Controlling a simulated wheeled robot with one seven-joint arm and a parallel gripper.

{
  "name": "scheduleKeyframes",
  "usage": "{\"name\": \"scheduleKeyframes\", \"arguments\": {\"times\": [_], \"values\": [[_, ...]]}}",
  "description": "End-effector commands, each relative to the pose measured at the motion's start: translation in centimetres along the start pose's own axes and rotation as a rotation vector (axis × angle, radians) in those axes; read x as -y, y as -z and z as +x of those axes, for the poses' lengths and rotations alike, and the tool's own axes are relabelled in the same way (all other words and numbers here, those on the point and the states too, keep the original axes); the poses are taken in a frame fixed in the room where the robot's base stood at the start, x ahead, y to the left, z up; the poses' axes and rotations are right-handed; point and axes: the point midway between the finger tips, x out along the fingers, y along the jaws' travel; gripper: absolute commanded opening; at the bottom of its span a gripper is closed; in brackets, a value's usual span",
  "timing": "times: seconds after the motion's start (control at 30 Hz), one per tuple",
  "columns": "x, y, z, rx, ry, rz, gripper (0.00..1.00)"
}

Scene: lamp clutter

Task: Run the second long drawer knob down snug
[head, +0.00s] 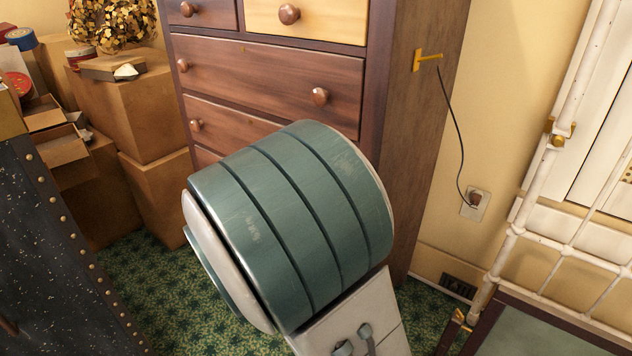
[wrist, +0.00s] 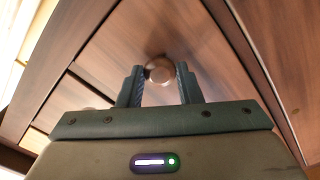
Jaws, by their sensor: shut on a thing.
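The dresser (head: 290,75) has long dark wood drawers with round wooden knobs. The upper long drawer shows a left knob (head: 182,65) and a right knob (head: 320,96). The second long drawer (head: 235,122) shows its left knob (head: 195,125); its right part is hidden behind my arm. In the wrist view, my gripper (wrist: 160,72) is shut on a round drawer knob (wrist: 159,69), one finger on each side, against a wood drawer front. The gripper is hidden in the head view. Whether the knob's base touches the drawer front is hard to tell.
A small drawer with a pale front (head: 330,22) is above. A yellow bracket (head: 427,58) with a hanging cord is on the dresser's side. Cardboard boxes (head: 125,115) stand left, a studded dark trunk (head: 45,240) front left, and a white metal bedframe (head: 515,225) right.

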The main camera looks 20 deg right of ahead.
Motion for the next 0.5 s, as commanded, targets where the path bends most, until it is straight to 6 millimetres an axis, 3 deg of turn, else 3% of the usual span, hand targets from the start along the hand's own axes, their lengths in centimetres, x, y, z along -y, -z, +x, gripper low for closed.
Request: {"name": "scheduleKeyframes", "arguments": {"times": [0.23,0.5], "values": [[0.55,-0.52,0.1,0.002,-0.001,0.184,0.16],[0.07,-0.14,0.03,0.001,0.0,0.241,0.16]]}}
